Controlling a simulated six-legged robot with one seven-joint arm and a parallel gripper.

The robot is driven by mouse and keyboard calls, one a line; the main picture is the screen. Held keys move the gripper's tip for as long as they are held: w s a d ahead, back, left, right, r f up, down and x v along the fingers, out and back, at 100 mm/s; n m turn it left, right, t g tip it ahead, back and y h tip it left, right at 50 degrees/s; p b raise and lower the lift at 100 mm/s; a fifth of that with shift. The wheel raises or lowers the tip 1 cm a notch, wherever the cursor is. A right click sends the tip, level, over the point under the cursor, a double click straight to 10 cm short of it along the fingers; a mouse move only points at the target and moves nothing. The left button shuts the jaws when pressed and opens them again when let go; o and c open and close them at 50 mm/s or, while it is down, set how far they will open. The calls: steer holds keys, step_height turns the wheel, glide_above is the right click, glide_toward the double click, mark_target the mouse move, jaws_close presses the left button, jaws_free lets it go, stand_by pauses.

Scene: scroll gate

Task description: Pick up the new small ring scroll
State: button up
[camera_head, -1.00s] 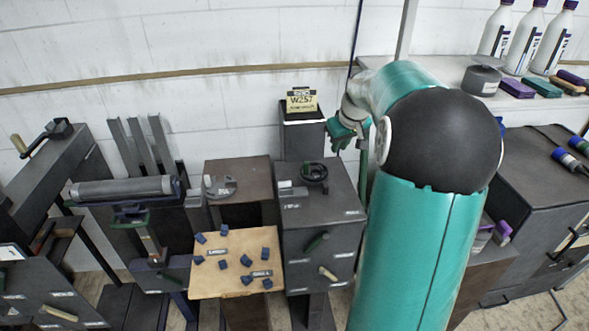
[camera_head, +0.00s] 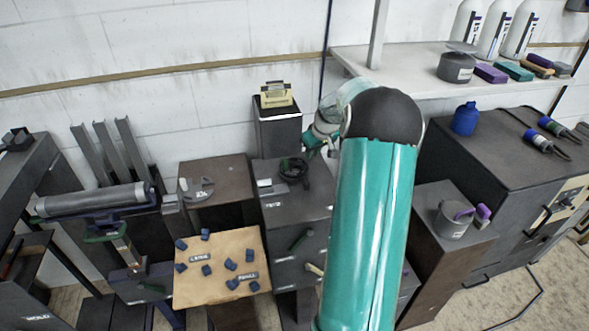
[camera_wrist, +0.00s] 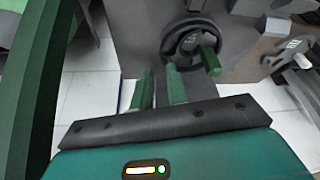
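A dark ring-shaped part (camera_head: 293,169), which seems to be the ring scroll, lies on top of the grey drawer cabinet (camera_head: 312,203).
A flat grey part (camera_head: 196,189) lies on the brown box left of the cabinet. A small pale block (camera_head: 266,186) sits beside the ring. A card stand (camera_head: 276,95) rises behind. A wooden board (camera_head: 218,275) holds several blue blocks. A shelf (camera_head: 420,82) is at the right.

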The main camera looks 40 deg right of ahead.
mark_target(294, 168)
steer(key=x, duration=0.5)
steer(key=shift+w+a+f, duration=0.1)
steer(key=shift+w+f, duration=0.1)
jaws_close()
steer(key=shift+r, duration=0.15)
